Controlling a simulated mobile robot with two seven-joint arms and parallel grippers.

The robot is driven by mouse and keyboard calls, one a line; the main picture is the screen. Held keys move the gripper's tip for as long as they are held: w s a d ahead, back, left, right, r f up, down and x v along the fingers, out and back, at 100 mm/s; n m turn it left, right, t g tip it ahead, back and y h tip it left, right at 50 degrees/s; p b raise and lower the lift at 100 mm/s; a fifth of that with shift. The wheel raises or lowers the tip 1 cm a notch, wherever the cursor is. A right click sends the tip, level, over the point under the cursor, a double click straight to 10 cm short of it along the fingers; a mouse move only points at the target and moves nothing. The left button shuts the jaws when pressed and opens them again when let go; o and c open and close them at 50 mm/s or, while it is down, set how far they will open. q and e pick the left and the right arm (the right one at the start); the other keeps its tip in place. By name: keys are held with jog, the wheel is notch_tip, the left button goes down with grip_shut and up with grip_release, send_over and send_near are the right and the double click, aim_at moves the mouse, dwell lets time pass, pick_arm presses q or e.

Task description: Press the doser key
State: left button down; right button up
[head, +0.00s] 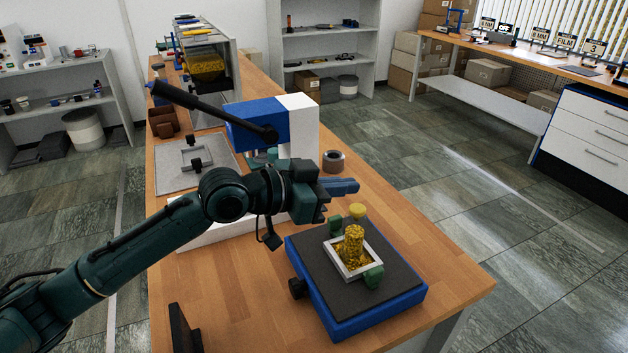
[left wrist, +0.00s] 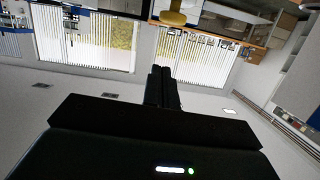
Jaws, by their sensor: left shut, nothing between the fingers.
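A yellow round-topped knob (head: 357,211) stands at the back edge of a low blue-edged unit with a dark top (head: 312,264). I cannot tell for sure whether this knob is the doser key. A white square frame (head: 343,273) on the dark top holds a heap of yellow granules (head: 353,246), with green pieces (head: 374,276) beside it. My left gripper (head: 352,187) is shut and empty, pointing right, above and behind the unit. In the left wrist view its shut fingers (left wrist: 163,85) point toward a yellow thing (left wrist: 172,18) at the top edge. My right gripper is out of view.
A blue and white press (head: 298,122) with a long black lever (head: 200,105) stands behind my left arm. A grey ring-shaped part (head: 333,160) lies near it. The wooden tabletop (head: 230,300) is clear at the front, apart from a dark upright plate (head: 185,328).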

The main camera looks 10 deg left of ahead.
aim_at(357, 214)
pick_arm(q)
jog(key=f, duration=0.3)
jog(key=w+d+f, duration=0.1)
jog(key=shift+f, duration=0.15)
jog(key=shift+s, duration=0.1)
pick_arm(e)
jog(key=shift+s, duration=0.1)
